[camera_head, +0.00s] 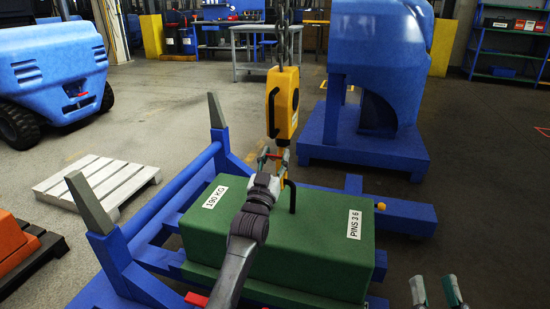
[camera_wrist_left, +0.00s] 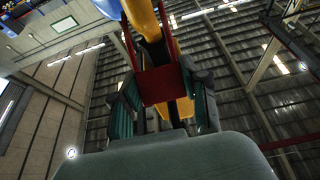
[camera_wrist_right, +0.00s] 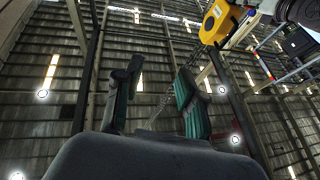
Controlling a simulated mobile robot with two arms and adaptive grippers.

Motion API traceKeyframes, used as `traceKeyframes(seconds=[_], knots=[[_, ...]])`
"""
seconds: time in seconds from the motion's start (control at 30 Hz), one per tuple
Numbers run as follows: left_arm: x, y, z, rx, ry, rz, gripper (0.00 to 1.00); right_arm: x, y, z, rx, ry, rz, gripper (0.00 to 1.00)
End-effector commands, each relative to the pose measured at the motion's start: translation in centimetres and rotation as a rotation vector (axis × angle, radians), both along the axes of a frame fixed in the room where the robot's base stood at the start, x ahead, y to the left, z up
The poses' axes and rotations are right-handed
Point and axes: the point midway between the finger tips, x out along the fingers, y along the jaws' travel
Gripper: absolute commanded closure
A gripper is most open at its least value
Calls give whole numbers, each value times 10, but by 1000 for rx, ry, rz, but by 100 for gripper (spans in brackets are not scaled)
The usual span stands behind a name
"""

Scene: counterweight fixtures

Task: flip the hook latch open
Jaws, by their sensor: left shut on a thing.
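A yellow hoist block (camera_head: 284,100) hangs on a chain above the green counterweight (camera_head: 325,235). Its yellow hook (camera_head: 283,160) is below, close to the dark lifting eye (camera_head: 291,194) on the counterweight. I cannot tell whether the hook passes through the eye. My left gripper (camera_head: 272,158) is at the hook. In the left wrist view its teal fingers (camera_wrist_left: 162,105) are shut on a red flat piece, apparently the hook latch (camera_wrist_left: 160,84), in front of the yellow hook. My right gripper (camera_head: 437,292) is open and empty at lower right; its parted fingers show in the right wrist view (camera_wrist_right: 156,95).
The counterweight rests on a blue frame (camera_head: 165,205) with upright grey-tipped posts. A white pallet (camera_head: 95,185) lies at left. A blue machine (camera_head: 375,80) stands behind right. The yellow block also shows in the right wrist view (camera_wrist_right: 216,20). The floor at right is clear.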

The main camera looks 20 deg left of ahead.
Motion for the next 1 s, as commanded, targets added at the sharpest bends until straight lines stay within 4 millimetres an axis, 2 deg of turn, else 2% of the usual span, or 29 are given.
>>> traceKeyframes(seconds=[0.27,0.37,0.67,0.87,1.0], knots=[[0,0,1,0,2,0,100,1,0,0,-2,11,-1,60],[1,0,3,0,11,0,100,5,-2,-14,-27,98,-7,60],[3,0,6,0,50,0,100,8,-11,-79,-127,480,-29,60],[4,0,8,0,77,0,100,-7,-21,-123,-191,742,-45,60],[5,0,11,0,98,0,100,-27,-31,-151,-235,929,-56,60]])
